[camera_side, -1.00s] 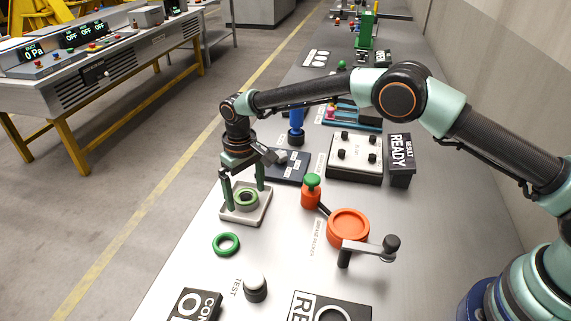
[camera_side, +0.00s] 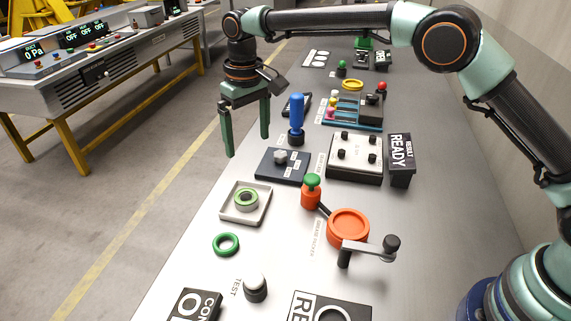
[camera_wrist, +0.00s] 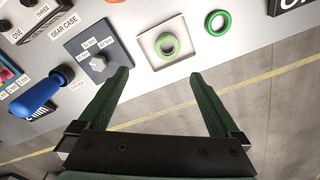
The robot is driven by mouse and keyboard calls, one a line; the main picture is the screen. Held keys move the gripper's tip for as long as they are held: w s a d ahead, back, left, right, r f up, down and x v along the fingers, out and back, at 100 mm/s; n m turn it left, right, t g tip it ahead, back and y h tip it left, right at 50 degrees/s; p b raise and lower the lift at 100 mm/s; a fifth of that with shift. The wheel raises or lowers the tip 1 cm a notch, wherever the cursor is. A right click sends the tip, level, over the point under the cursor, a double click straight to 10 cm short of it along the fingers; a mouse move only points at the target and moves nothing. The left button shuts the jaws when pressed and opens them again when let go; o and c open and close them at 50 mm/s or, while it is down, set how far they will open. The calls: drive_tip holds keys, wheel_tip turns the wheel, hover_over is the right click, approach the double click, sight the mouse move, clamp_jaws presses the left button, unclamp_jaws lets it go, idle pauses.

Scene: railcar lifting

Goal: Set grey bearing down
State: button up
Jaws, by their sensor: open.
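The grey bearing (camera_side: 246,200) with a green ring sits inside the shallow white square tray (camera_side: 264,212) on the bench in the side view. It also shows in the wrist view (camera_wrist: 167,46), lying in the tray (camera_wrist: 149,62) beyond my fingertips. My gripper (camera_side: 246,147) is open and empty, raised above the bench and behind the tray in the side view. Its two green fingers are wide apart in the wrist view (camera_wrist: 158,74), and nothing is between them.
A separate green ring (camera_side: 226,244) lies in front of the tray. A dark plate with a grey knob (camera_side: 281,157), a blue-handled tool (camera_side: 297,117) and an orange grease packer (camera_side: 348,227) stand nearby. The bench's left edge runs close to the tray.

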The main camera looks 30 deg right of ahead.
drive_tip(key=s+d+r+m+t, duration=0.1)
drive_tip(key=s+d+r, duration=0.4)
drive_tip(key=d+r, duration=0.15)
drive_tip(key=s+d+r+t, duration=0.2)
drive_tip(key=s+d+r, duration=0.2)
drive_tip(key=d+r, duration=0.3)
drive_tip(key=s+d+f+m+t, duration=0.1)
drive_tip(key=s+d+f, duration=0.1)
drive_tip(key=s+d, duration=0.2)
drive_tip(key=s+d+f+t, duration=0.1)
drive_tip(key=s+d+f, duration=0.2)
drive_tip(key=s, duration=0.7)
drive_tip(key=shift+d+m, duration=0.4)
drive_tip(key=shift+d, duration=0.8)
